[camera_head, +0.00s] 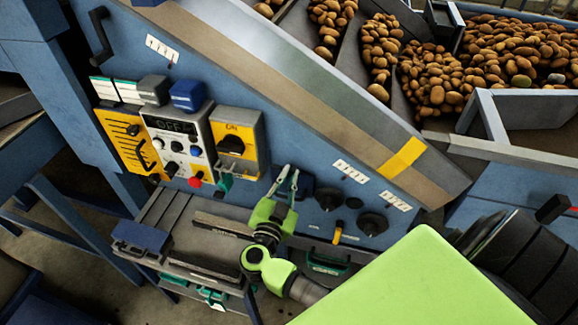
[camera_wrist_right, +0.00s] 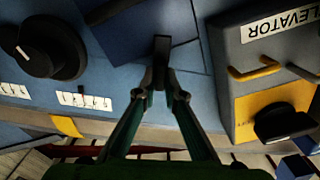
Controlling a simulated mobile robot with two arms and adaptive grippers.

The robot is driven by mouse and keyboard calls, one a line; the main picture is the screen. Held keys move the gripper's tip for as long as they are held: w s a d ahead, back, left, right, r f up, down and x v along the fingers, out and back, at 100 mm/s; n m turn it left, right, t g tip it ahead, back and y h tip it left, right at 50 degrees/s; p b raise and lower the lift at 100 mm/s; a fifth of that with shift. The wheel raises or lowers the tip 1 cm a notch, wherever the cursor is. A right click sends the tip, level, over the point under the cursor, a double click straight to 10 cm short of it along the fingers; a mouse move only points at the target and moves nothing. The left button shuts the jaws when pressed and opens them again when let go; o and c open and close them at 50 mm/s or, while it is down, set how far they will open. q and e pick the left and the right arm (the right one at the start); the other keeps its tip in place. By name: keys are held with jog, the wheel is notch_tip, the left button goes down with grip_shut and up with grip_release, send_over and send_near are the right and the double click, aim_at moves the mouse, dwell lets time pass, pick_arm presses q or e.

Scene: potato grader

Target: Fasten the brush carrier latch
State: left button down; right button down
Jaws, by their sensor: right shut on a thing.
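My right gripper (camera_head: 287,180) reaches up from the bottom of the head view to the sloping blue machine panel. Its two slim fingers are shut on a small dark latch handle (camera_wrist_right: 162,50), which shows between the fingertips in the right wrist view. The handle stands out in front of a dark blue plate (camera_wrist_right: 125,28) on the panel. In the head view the fingers mostly hide the latch, so I cannot tell whether it is fastened. My left gripper is not in view.
Left of my gripper is a yellow switch box (camera_head: 236,146) and a grey control box (camera_head: 180,138). Right of it are black knobs (camera_head: 372,223) and a yellow-handled lever (camera_head: 338,232). A grey tool shelf (camera_head: 170,222) lies below. Potatoes (camera_head: 510,50) fill the channels above.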

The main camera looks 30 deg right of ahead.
jog(key=n+p, duration=0.1)
jog(key=p, duration=0.1)
jog(key=n+p, duration=0.2)
jog(key=shift+a+r, duration=0.1)
jog(key=shift+r, duration=0.1)
jog(key=shift+f+n+p, duration=0.25)
jog(key=shift+n+p, duration=0.75)
jog(key=shift+p, duration=0.2)
jog(key=c, duration=2.1)
grip_release()
jog(key=shift+c, duration=0.2)
